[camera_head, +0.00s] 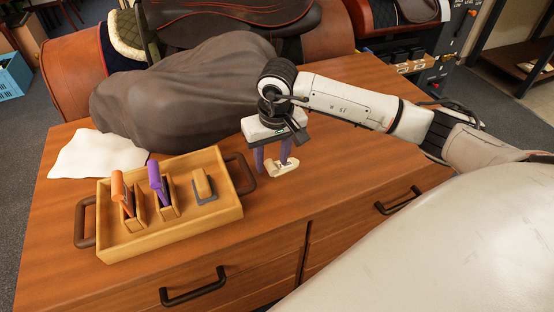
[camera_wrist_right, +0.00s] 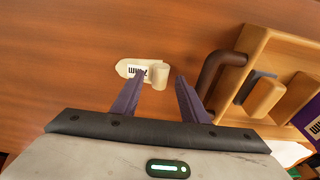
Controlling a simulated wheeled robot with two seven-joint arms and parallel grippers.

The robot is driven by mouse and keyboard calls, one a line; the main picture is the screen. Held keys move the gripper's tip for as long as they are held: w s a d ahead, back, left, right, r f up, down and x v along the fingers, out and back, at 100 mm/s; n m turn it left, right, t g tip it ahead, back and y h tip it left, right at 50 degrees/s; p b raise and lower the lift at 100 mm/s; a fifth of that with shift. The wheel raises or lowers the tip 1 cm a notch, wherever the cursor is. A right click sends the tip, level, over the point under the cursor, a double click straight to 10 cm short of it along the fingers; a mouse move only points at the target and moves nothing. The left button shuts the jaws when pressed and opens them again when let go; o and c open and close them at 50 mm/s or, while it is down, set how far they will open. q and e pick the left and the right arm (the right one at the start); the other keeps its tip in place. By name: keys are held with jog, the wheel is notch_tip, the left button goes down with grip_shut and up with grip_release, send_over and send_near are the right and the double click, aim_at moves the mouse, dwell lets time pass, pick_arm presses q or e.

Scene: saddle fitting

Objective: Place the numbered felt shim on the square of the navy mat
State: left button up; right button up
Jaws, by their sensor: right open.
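A small cream felt shim (camera_head: 281,168) with a rounded end and a printed label lies on the wooden bench, right of the tray. It also shows in the right wrist view (camera_wrist_right: 126,68), where its raised tab stands between the fingertips and the print is only partly legible. My right gripper (camera_head: 272,163) is open, pointing down over the shim, with its purple fingers apart. In the right wrist view the gripper (camera_wrist_right: 159,80) holds nothing. I cannot make out a navy mat with a square in either view. My left gripper is not in view.
A wooden tray (camera_head: 170,237) with brown handles stands at left, holding an orange-handled tool (camera_head: 118,187), a purple-handled tool (camera_head: 156,178) and a wooden block on a dark pad. A brown cover (camera_head: 180,95) drapes over something behind. The bench front right of the shim is clear.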

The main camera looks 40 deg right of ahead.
jog(key=shift+f, duration=0.3)
grip_shut()
